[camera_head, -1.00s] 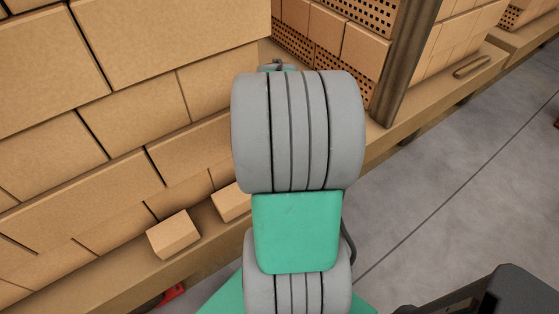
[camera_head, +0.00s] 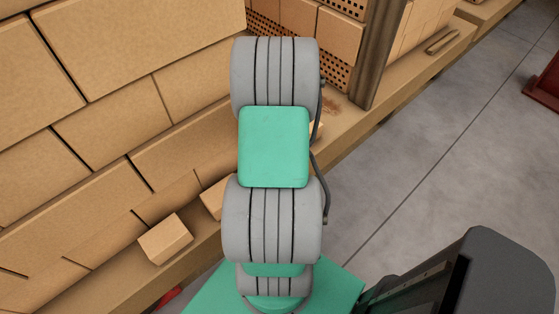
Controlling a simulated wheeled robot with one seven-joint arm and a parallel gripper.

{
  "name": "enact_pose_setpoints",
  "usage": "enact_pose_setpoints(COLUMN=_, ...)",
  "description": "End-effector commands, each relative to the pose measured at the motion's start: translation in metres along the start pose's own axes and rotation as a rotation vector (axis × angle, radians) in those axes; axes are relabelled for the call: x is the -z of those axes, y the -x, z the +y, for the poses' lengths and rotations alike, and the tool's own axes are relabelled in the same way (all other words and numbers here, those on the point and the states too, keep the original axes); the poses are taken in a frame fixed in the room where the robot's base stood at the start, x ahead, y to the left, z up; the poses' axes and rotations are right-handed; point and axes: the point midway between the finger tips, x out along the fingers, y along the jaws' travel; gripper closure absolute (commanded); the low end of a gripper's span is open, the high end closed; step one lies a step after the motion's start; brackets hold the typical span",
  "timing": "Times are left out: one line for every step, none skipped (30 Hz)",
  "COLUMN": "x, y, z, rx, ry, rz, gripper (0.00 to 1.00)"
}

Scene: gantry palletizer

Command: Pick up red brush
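No thing is clearly recognisable as the red brush. A small red thing (camera_head: 168,297) shows at the bottom left below the ledge, mostly cut off by my arm's green base and the ledge; I cannot tell what it is. My grey and green arm stands upright in the middle of the view. My gripper is not in view, hidden behind the arm links or out of frame.
Stacked tan boxes (camera_head: 140,50) fill the left. A loose box (camera_head: 165,238) sits on the wooden ledge (camera_head: 400,92), with brown debris and a brown slotted object (camera_head: 442,41) further along. A metal post (camera_head: 384,55) rises from it. Grey floor (camera_head: 430,170) is clear; a dark red structure (camera_head: 545,85) stands right.

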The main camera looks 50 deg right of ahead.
Motion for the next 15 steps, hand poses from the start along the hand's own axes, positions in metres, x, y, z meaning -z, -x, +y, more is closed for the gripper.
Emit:
enact_pose_setpoints(x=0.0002, y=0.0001, z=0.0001, rx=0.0, ry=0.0, rz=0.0, gripper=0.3)
enact_pose_setpoints(x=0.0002, y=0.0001, z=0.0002, rx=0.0, ry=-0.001, rz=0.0, gripper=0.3)
enact_pose_setpoints(x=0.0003, y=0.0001, z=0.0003, rx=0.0, ry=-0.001, rz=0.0, gripper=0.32)
enact_pose_setpoints(x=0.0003, y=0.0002, z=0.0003, rx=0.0, ry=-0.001, rz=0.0, gripper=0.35)
enact_pose_setpoints(x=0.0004, y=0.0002, z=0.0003, rx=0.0, ry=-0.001, rz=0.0, gripper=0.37)
enact_pose_setpoints(x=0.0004, y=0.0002, z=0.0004, rx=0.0, ry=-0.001, rz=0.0, gripper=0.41)
enact_pose_setpoints(x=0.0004, y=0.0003, z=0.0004, rx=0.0, ry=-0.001, rz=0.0, gripper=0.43)
enact_pose_setpoints(x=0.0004, y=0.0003, z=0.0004, rx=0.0, ry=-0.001, rz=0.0, gripper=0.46)
enact_pose_setpoints(x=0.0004, y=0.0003, z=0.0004, rx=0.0, ry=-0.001, rz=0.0, gripper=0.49)
enact_pose_setpoints(x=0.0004, y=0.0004, z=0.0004, rx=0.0, ry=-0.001, rz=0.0, gripper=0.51)
enact_pose_setpoints(x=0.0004, y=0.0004, z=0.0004, rx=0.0, ry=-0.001, rz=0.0, gripper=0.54)
enact_pose_setpoints(x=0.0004, y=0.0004, z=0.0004, rx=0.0, ry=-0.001, rz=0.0, gripper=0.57)
enact_pose_setpoints(x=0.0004, y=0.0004, z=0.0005, rx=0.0, ry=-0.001, rz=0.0, gripper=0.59)
enact_pose_setpoints(x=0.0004, y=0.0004, z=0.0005, rx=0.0, ry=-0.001, rz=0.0, gripper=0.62)
enact_pose_setpoints(x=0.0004, y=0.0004, z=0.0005, rx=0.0, ry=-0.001, rz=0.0, gripper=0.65)
